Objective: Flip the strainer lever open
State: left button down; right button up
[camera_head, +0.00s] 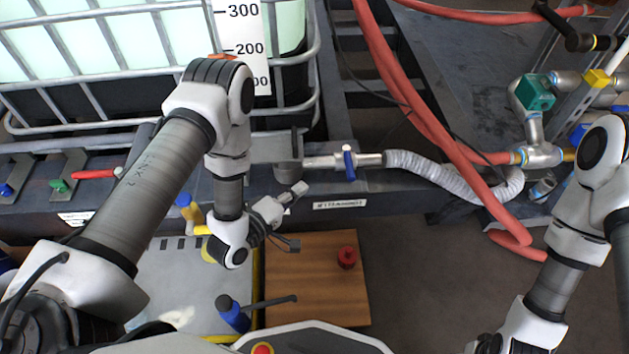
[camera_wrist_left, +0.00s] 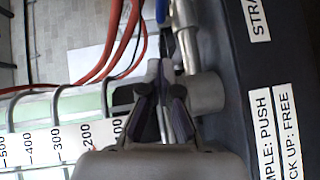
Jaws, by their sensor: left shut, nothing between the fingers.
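A blue lever (camera_head: 348,162) sits on a silver valve in the pipe at the tank's outlet, above a white label (camera_head: 339,204) too small to read. I take it as the strainer lever. It stands crosswise to the pipe; part of it shows at the top of the left wrist view (camera_wrist_left: 161,10). My left gripper (camera_head: 299,189) is shut and empty, left of and below the lever, apart from it. In the left wrist view its fingertips (camera_wrist_left: 160,70) point toward the pipe. My right gripper (camera_head: 488,344) is only partly in view at the bottom edge.
A caged white tank (camera_head: 110,45) stands behind the dark beam. A grey corrugated hose (camera_head: 440,172) and red hoses (camera_head: 400,85) run right of the valve. Bare floor (camera_head: 420,270) is clear at centre right.

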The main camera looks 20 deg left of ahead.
pick_arm(q)
jog(key=b, duration=0.4)
send_near(346, 165)
jog(key=w, duration=0.1)
jog(key=w+a, duration=0.1)
jog(key=w, duration=0.2)
jog(key=shift+w+a+f, duration=0.2)
jog(key=shift+w+f, duration=0.05)
jog(key=shift+f, duration=0.15)
jog(key=d, duration=0.1)
jog(key=w+d+b, duration=0.1)
jog(key=shift+d+f+b, duration=0.25)
jog(key=shift+d+b, duration=0.05)
jog(key=shift+d, duration=0.05)
jog(key=shift+w+d, duration=0.15)
jog(key=shift+d, duration=0.25)
jog(key=shift+r, duration=0.1)
